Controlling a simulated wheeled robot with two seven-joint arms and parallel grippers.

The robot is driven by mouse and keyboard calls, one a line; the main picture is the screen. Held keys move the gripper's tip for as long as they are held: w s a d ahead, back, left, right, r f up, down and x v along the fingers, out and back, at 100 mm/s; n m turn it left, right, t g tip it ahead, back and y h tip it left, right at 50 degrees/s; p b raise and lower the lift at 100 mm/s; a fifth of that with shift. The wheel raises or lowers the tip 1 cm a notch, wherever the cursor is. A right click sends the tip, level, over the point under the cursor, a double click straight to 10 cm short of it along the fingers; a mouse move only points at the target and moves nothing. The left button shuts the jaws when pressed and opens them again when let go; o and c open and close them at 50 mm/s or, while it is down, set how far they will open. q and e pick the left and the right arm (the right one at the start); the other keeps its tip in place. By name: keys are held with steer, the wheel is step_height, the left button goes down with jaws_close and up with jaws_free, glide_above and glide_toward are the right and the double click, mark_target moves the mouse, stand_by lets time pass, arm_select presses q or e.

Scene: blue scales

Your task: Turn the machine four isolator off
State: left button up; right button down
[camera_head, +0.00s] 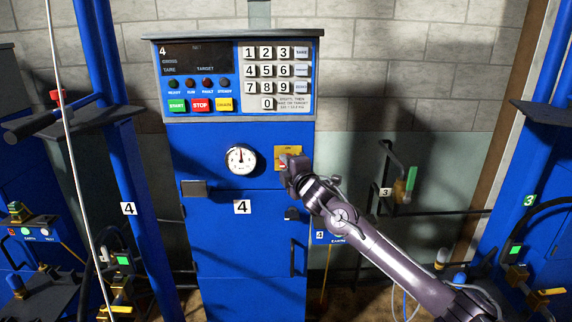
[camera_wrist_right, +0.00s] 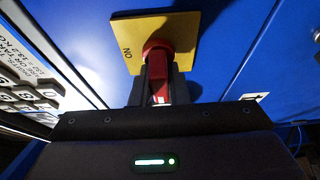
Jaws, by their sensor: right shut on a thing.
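The machine four isolator has a yellow square plate (camera_head: 293,150) on the blue cabinet front, right of the round gauge. In the right wrist view the plate (camera_wrist_right: 181,28) bears the letters "ON" near its left edge, and a red rotary handle (camera_wrist_right: 158,47) stands at its middle. My right gripper (camera_head: 291,165) reaches the isolator from the lower right and covers most of the handle in the head view. In the right wrist view its two fingers (camera_wrist_right: 159,88) are shut on the red handle, one on each side. My left gripper is not in view.
The blue machine four cabinet (camera_head: 242,240) carries a "4" label, a keypad (camera_head: 276,75), start and stop buttons, and a gauge (camera_head: 240,159). A green-handled valve (camera_head: 410,180) is on the wall to the right. Blue posts and pipework (camera_head: 127,208) stand at the left.

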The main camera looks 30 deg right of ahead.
steer(key=shift+f, duration=0.1)
steer(key=c, duration=1.4)
jaws_free()
steer(key=shift+s, duration=0.1)
steer(key=shift+s, duration=0.25)
steer(key=s+a+b, duration=0.1)
steer(key=s+b, duration=0.1)
steer(key=s, duration=0.5)
steer(key=shift+a, duration=0.1)
